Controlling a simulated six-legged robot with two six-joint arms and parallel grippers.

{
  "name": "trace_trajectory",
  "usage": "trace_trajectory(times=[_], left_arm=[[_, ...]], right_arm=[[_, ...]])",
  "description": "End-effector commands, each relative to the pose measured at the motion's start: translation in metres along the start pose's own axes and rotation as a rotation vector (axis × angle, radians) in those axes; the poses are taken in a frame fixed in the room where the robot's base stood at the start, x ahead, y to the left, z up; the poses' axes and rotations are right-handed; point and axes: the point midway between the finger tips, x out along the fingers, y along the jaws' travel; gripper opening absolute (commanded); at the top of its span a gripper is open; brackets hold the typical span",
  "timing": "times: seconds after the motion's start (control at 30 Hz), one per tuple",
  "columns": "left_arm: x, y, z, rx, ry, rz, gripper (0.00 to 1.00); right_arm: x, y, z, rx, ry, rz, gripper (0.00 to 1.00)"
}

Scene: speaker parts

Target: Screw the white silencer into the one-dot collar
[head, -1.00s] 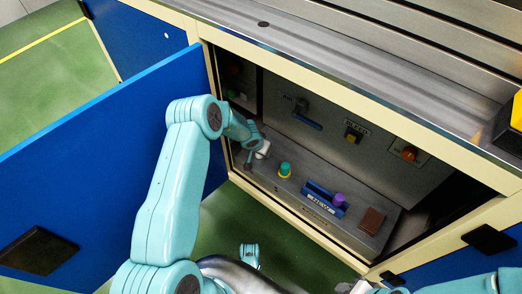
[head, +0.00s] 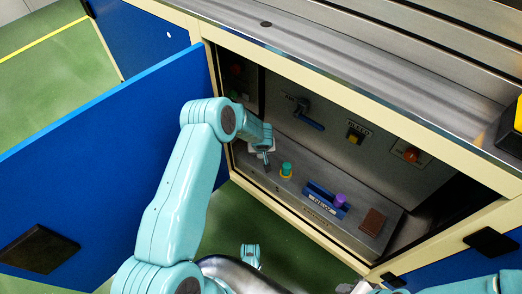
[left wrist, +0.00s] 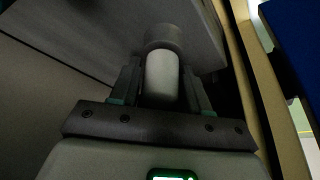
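The white silencer (left wrist: 161,78) is a short pale cylinder between the two fingers of my left gripper (left wrist: 163,88) in the left wrist view. The fingers appear closed against its sides. A grey round collar (left wrist: 163,37) is at its far end, in line with it; I cannot tell whether they touch or are threaded, and no dot shows. In the head view my left gripper (head: 265,160) is inside the open cabinet, at the left end of its ledge. The silencer is too small to make out there. What seems to be my right gripper (head: 362,287) is cut off at the bottom edge.
A green-and-yellow part (head: 286,170), a blue holder (head: 322,199) with a purple knob (head: 340,199) and a brown block (head: 372,221) are on the ledge. A lever (head: 306,114) and buttons are on the panel behind. The open blue door (head: 110,160) stands left.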

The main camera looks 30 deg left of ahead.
Motion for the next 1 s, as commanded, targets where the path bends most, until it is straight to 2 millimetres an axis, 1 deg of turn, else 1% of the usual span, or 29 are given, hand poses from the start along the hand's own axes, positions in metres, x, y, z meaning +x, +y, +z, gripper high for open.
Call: trace_trajectory(times=[0.07,0.23,0.43,0.7,0.97,1.0], left_arm=[[-0.0005,0.002,-0.0003,0.063,0.001,0.032,0.29],[-0.0007,0.0041,0.0006,0.306,0.001,0.136,0.3],[-0.0009,0.0056,0.0015,0.463,0.0,0.203,0.3],[-0.0012,0.0076,0.0024,0.571,0.002,0.248,0.3],[-0.0013,0.0089,0.0025,0.582,0.003,0.252,0.3],[-0.0013,0.0089,0.0026,0.583,0.003,0.252,0.53]], right_arm=[[0.0,0.0,0.0,0.0,0.0,0.0,0.43],[0.0001,0.0,0.0,0.0,0.0,0.0,0.43],[0.0001,0.0,0.0,0.0,0.0,0.0,0.43],[0.0001,0.0,0.0,0.0,0.0,0.0,0.43],[0.0002,0.0001,0.0,0.0,0.0,0.0,0.43],[0.0002,0.0001,0.0,0.0,0.0,0.0,0.43]])
